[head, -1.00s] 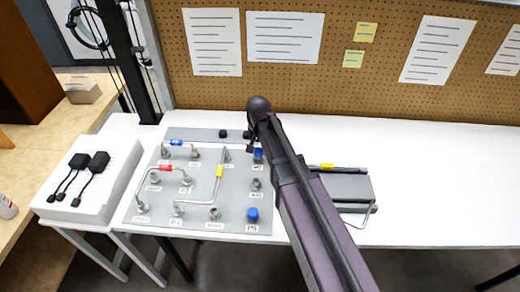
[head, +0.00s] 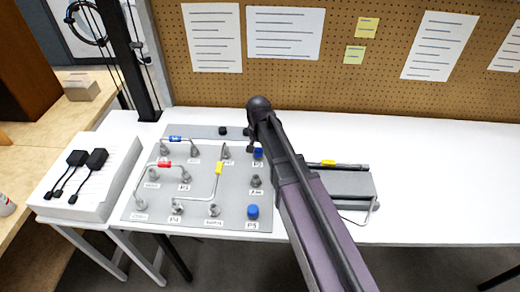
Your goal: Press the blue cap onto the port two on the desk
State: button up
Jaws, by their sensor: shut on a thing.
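The grey panel (head: 200,218) lies on the white desk (head: 440,190) and carries several metal ports and bent tubes. My gripper (head: 257,143) points down there from the dark arm end and is shut on this cap; the fingers are small and mostly hidden by my arm. Whether the cap is fully seated cannot be told. A second blue cap (head: 252,211) sits at the port labelled P5.
A grey unit (head: 345,184) stands right of my arm. A white box (head: 75,200) with black adapters is left. The desk's right side is clear.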

jog(key=shift+f, duration=0.15)
jog(key=o, duration=0.8)
jog(key=shift+o, duration=0.2)
